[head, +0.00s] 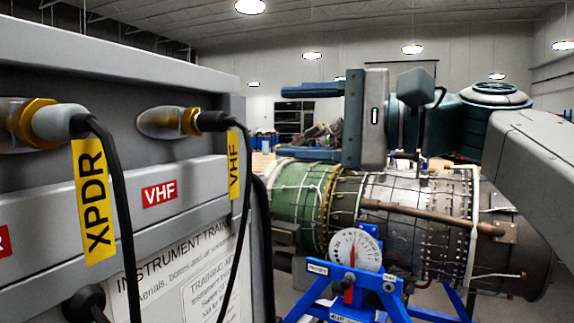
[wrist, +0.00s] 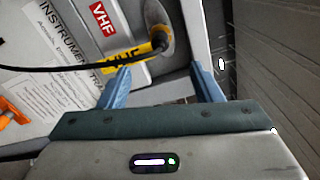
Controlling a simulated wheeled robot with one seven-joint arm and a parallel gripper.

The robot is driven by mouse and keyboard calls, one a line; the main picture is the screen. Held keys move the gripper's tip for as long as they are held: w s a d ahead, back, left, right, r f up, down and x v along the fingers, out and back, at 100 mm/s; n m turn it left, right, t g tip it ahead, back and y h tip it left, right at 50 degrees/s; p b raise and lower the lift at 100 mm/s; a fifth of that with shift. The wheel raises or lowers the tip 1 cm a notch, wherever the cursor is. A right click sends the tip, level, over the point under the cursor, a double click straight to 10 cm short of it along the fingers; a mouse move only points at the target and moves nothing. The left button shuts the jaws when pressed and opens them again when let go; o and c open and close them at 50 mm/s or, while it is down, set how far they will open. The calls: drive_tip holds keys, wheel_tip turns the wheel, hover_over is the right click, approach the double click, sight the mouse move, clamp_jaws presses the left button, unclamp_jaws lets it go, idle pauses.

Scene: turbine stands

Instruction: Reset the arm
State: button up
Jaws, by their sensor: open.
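My gripper (head: 281,122) is at the centre right of the head view, its two blue fingers spread and pointing left toward the grey instrument panel. It is open with nothing between the fingers. In the wrist view the open fingers (wrist: 161,72) show apart, with the VHF connector (wrist: 163,40) beyond them. In the head view the VHF cable plug (head: 213,121) sits at its brass connector, with a yellow VHF tag (head: 233,165) hanging below. The gripper stands clear of the plug in the picture.
The instrument panel (head: 190,90) fills the left, with an XPDR plug (head: 62,122) and hanging black cables. A turbine engine (head: 405,200) on a blue stand (head: 325,290) lies behind and below my gripper in the picture. A dial gauge (head: 355,250) is on the stand.

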wheel_tip(320, 180, down, 12)
drive_tip(key=w+f+h+p, duration=0.1)
drive_tip(key=w+h+p, duration=0.15)
drive_tip(key=h, duration=0.25)
drive_tip(key=s+d+f+n+g+h+p, duration=0.1)
drive_tip(key=s+d+f+n+h, duration=0.1)
drive_tip(key=f, duration=0.7)
drive_tip(key=s+d+f+n+g+h+p, duration=0.1)
drive_tip(key=s+d+f+h, duration=0.3)
drive_tip(key=f, duration=0.6)
drive_tip(key=s+d+f+n+g+h+p, duration=0.2)
drive_tip(key=s+d+f+n+h, duration=0.1)
drive_tip(key=f, duration=0.6)
drive_tip(key=d+n+h, duration=0.1)
drive_tip(key=d+h, duration=0.1)
drive_tip(key=shift+s+d+f+h, duration=0.3)
drive_tip(key=shift+s+d, duration=0.05)
